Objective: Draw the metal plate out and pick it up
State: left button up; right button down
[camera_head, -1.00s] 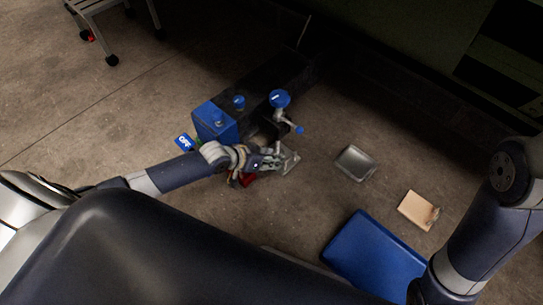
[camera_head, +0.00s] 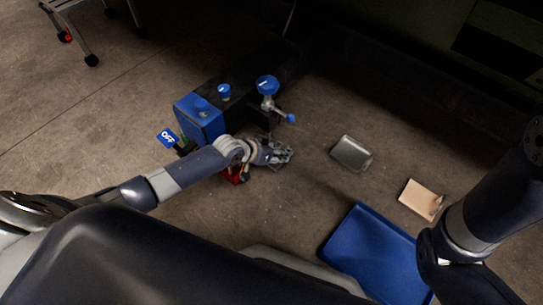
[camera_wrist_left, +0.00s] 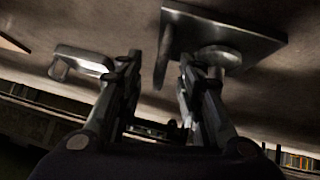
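In the head view a small grey metal plate (camera_head: 284,163) lies at my left gripper (camera_head: 285,153), beside the blue-and-black machine (camera_head: 200,124), and is partly hidden by the gripper. In the left wrist view a flat metal plate (camera_wrist_left: 240,32) with a round piece beneath it is at the upper right. The left gripper's fingers (camera_wrist_left: 158,70) are apart, with the plate's edge just beyond the right fingertip. I cannot tell whether they touch. My right arm is at the right edge; its gripper is not visible.
A shallow metal tray (camera_head: 352,153) lies to the right on the concrete floor, also seen in the left wrist view (camera_wrist_left: 84,58). A tan board (camera_head: 421,199) and a large blue tray (camera_head: 352,227) lie further right and nearer. A blue-topped knob (camera_head: 267,85) rises by the machine.

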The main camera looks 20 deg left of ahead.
pick_arm(q)
jog(key=shift+w+d+f, duration=0.25)
jog(key=shift+w+f, duration=0.1)
jog(key=shift+f, duration=0.1)
jog(key=shift+c, duration=0.3)
grip_shut()
